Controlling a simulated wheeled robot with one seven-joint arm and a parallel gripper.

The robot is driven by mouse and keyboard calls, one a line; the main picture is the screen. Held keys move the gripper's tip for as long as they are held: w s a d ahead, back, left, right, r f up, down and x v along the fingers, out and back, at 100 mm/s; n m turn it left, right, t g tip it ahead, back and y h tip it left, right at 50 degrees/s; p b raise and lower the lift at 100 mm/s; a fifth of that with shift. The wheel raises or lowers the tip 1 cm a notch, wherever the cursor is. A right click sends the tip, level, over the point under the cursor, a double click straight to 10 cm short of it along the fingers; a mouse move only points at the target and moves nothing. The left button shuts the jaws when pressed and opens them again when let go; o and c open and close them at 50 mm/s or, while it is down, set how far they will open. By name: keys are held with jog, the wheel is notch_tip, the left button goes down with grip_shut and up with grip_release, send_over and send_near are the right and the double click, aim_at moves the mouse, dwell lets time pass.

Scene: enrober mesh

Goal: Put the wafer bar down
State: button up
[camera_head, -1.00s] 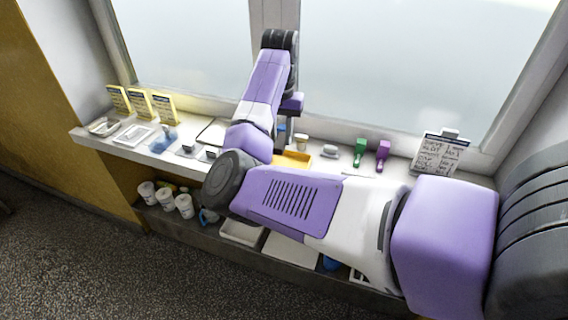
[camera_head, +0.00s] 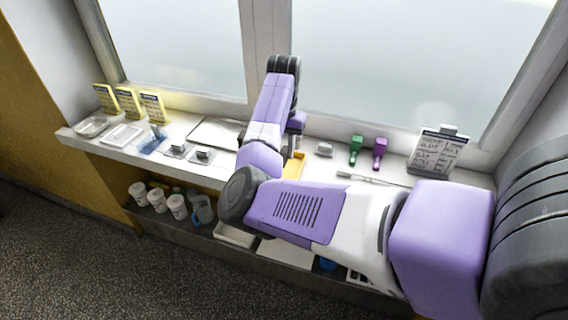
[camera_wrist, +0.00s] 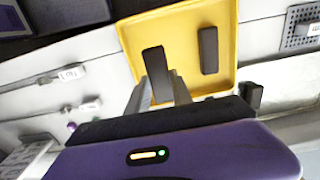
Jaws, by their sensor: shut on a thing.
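In the wrist view my gripper (camera_wrist: 158,92) is shut on a dark brown wafer bar (camera_wrist: 153,62), which sticks out beyond the fingertips. The held bar appears over the yellow tray (camera_wrist: 187,18); I cannot tell whether it touches the tray floor. A second dark bar (camera_wrist: 208,50) lies in the tray, to the right of the held one and apart from it.
Green (camera_head: 355,150) and purple (camera_head: 379,153) handled tools stand on the counter right of the tray. A clipboard-like sign (camera_head: 436,152) is farther right. A grey perforated item (camera_wrist: 300,32) is beside the tray in the wrist view. Several white cups (camera_head: 157,200) stand on the lower shelf.

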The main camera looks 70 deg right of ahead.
aim_at(284, 171)
jog(key=shift+f, duration=2.85)
jog(key=o, duration=1)
notch_tip(284, 171, up, 12)
jog(key=shift+r, duration=0.1)
